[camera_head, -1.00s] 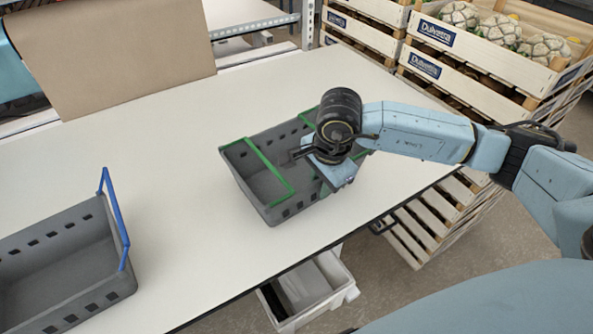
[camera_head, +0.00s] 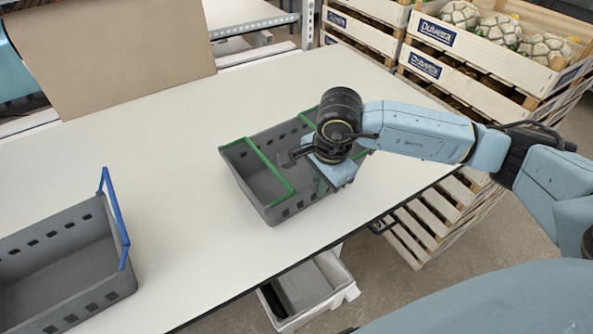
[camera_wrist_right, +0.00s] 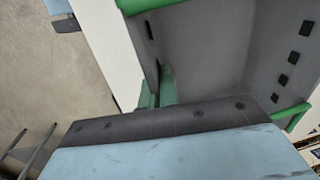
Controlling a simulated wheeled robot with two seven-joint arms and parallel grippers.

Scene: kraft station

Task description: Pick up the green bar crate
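The green bar crate is a grey crate (camera_head: 262,213) with two green bars across its top, standing on the white table in the head view. Its grey wall (camera_wrist_right: 280,50) and green bars fill much of the right wrist view. My right gripper (camera_head: 322,187) is low at the crate's near long wall, toward its right end. In the right wrist view, its greenish fingers (camera_wrist_right: 157,92) are close together at that wall's edge. They appear to be on either side of it, but a firm hold cannot be made out. My left gripper is out of view.
A grey crate with a blue bar (camera_head: 115,218) stands at the left of the white table (camera_head: 190,180). Open table lies between the crates. A brown board (camera_head: 115,50) is at the back, wooden crates (camera_head: 470,55) are at the right, and a white bin (camera_head: 325,290) is below the edge.

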